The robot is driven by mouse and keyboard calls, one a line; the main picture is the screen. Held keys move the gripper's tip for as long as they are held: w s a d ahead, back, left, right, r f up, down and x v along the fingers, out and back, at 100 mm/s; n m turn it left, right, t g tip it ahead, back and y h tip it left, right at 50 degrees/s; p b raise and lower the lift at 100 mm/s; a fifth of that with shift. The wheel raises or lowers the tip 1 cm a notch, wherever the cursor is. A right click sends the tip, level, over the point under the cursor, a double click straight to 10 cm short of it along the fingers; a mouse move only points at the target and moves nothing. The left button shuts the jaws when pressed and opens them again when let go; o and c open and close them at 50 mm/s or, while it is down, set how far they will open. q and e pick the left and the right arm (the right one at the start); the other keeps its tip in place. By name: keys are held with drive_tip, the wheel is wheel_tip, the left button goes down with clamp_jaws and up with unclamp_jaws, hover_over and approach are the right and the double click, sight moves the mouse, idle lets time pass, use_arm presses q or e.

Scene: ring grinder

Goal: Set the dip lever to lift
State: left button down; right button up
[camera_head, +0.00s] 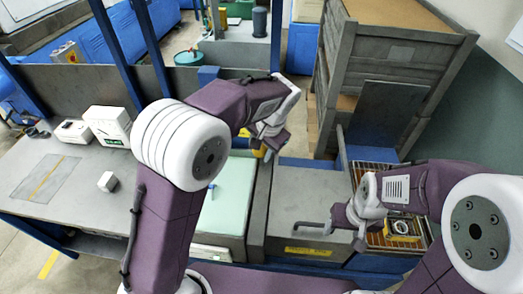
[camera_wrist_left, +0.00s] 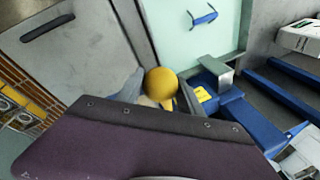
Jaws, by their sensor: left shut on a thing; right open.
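The dip lever (camera_wrist_left: 160,83) has a round yellow knob and a short yellow stem, standing out in the left wrist view beside a blue bracket with a yellow label. In the head view only a bit of yellow (camera_head: 261,151) shows near my left gripper (camera_head: 270,147). My left gripper is shut on the lever, behind the tanks; its fingers are mostly hidden by my own wrist in the left wrist view. My right gripper (camera_head: 342,232) is open and empty above the grey lid at the right. The lever's setting cannot be read.
A pale green lid (camera_head: 229,195) and a grey lid (camera_head: 300,210) lie side by side. A slatted tray (camera_head: 404,232) with ring parts is at the right. White boxes (camera_head: 108,127) and a small block (camera_head: 107,181) stand on the left bench. A shelf unit (camera_head: 385,65) rises behind.

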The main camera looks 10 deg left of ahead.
use_arm(q)
drive_tip(key=s+f+t+b, duration=0.1)
drive_tip(key=s+f+b, duration=0.1)
drive_tip(key=f+b, duration=0.6)
drive_tip(key=s+f+t+b, duration=0.2)
drive_tip(key=s+f+b, duration=0.1)
drive_tip(key=f+b, duration=0.5)
drive_tip(key=shift+s+b, duration=0.15)
drive_tip(key=shift+b, duration=1.65)
drive_tip(key=c, duration=0.8)
unclamp_jaws()
drive_tip(key=shift+r, duration=0.1)
